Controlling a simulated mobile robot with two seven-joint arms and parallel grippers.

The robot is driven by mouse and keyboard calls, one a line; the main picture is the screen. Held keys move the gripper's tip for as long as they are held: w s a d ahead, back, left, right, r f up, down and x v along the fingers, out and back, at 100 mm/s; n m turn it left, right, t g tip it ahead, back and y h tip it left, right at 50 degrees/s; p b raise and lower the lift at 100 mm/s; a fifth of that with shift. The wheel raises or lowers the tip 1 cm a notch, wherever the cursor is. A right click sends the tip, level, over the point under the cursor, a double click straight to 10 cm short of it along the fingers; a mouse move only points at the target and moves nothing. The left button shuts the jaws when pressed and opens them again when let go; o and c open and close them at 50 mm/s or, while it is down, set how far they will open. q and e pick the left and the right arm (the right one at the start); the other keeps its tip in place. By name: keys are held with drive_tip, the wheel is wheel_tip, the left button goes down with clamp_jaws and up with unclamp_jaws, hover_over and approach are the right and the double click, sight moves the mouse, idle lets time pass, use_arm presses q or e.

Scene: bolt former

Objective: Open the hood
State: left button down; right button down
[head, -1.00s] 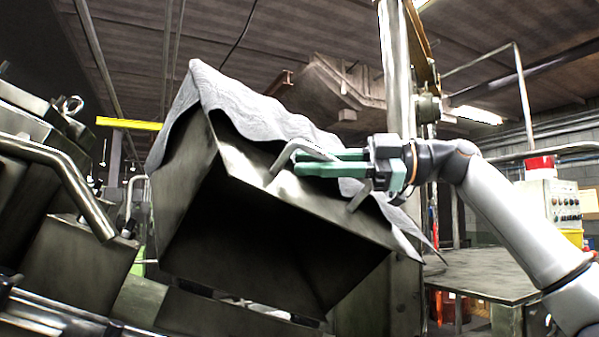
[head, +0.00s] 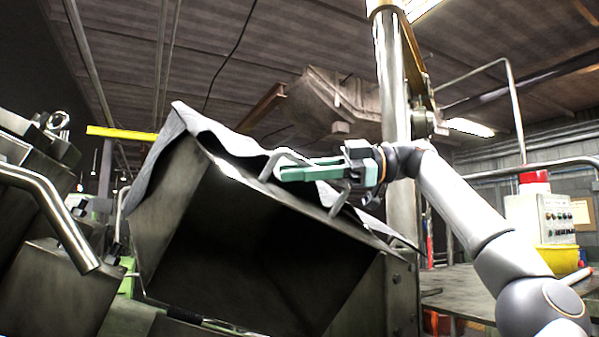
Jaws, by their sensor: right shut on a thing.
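The hood (head: 165,215) is a dark metal box, tilted up so that its dark hollow underside faces me. A grey cloth (head: 225,140) lies over its top. A bent metal handle (head: 285,158) sticks out from its front edge. My right gripper (head: 285,174) has green fingers and comes in from the right. It is shut on the handle, with the fingers pointing left. The fingers hide part of the handle. My left gripper is not in view.
A thick bent metal pipe (head: 55,210) and machine parts stand at the left. A vertical metal post (head: 393,90) rises behind my right gripper. A control box with a red top (head: 535,212) and a metal table (head: 455,285) are at the right.

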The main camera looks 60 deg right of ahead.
idle(0.4)
drive_tip(key=c, duration=0.8)
unclamp_jaws()
drive_tip(key=shift+c, duration=0.2)
